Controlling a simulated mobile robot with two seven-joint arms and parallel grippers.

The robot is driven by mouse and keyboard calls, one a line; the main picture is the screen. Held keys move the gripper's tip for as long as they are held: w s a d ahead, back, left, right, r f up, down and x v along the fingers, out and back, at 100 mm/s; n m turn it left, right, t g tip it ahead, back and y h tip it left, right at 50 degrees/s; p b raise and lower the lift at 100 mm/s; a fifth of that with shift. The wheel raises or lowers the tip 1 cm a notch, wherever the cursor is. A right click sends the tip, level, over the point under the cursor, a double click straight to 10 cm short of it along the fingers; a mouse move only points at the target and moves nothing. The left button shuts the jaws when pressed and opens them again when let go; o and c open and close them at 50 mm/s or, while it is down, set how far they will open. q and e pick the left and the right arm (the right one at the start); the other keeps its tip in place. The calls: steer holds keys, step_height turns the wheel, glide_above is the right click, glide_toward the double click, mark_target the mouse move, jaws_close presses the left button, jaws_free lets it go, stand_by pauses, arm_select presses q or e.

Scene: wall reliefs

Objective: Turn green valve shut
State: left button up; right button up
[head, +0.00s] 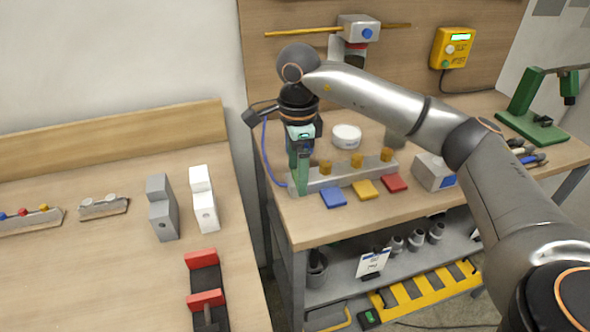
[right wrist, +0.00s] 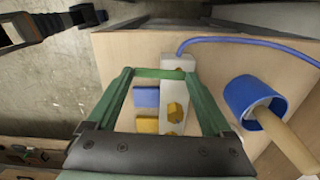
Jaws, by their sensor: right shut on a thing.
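My right gripper (head: 300,178) points down at the left end of a grey manifold bar (head: 340,175) on the right-hand workbench. Several brass knobs (head: 357,160) stand along the bar. My left gripper is not in view.
Blue (head: 333,197), yellow (head: 366,190) and red (head: 395,182) plates lie in front of the bar. A white round container (head: 347,136) stands behind it. A blue hose (head: 265,150) runs at the left. A grey box (head: 434,171) stands to the right.

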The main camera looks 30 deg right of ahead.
steer(key=shift+d+r+n, duration=0.1)
steer(key=shift+n, duration=0.4)
steer(key=o, duration=1.1)
steer(key=shift+o, duration=0.2)
arm_select(q)
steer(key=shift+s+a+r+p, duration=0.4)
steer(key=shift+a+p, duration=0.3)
steer(key=shift+p, duration=0.25)
arm_select(e)
step_height(320, 180, up, 12)
steer(key=shift+r, duration=0.25)
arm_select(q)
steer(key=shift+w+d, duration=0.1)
